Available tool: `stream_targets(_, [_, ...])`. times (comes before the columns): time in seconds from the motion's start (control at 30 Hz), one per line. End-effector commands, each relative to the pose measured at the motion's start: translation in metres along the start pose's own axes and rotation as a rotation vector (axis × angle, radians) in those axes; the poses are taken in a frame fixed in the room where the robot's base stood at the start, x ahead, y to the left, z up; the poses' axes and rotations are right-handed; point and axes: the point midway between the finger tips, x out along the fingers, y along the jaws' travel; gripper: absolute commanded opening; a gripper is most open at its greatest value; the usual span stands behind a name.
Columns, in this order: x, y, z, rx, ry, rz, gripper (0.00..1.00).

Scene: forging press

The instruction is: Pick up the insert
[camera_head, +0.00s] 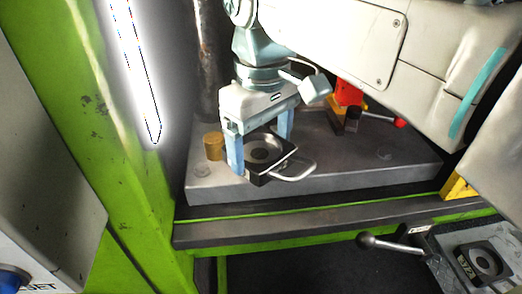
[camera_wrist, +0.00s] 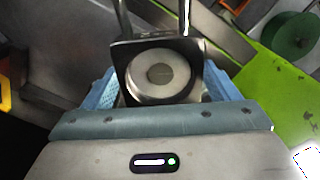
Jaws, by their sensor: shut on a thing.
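The insert (camera_head: 282,164) is a dark square block with a round metal ring face and a pale loop handle. My gripper (camera_head: 262,150) points down with its blue fingers on two opposite sides of the insert, shut on it. In the wrist view the insert (camera_wrist: 125,58) sits between the blue fingers, its round face toward the camera and the handle bars running to the top. The insert is over the front part of the grey press plate (camera_head: 330,178). I cannot tell whether it touches the plate.
A brass cylinder (camera_head: 213,146) stands on the plate left of my gripper. A red and yellow part (camera_head: 345,98) is behind. The green press frame (camera_head: 85,130) rises close on the left. A similar dark square piece (camera_head: 464,266) lies on a grey surface at lower right, near a ball-ended lever (camera_head: 366,240).

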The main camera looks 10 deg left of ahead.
Motion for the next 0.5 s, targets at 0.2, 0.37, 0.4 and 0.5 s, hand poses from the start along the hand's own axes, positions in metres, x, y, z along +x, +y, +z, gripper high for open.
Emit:
stream_targets(0.2, [-0.021,-0.002,0.011,0.001,0.006,0.001,0.11])
stream_targets(0.37, [-0.035,-0.006,0.034,0.001,0.007,0.002,0.11])
stream_targets(0.4, [-0.039,-0.008,0.040,0.001,0.008,0.002,0.11])
stream_targets(0.5, [-0.050,-0.011,0.058,0.002,0.009,0.002,0.11])
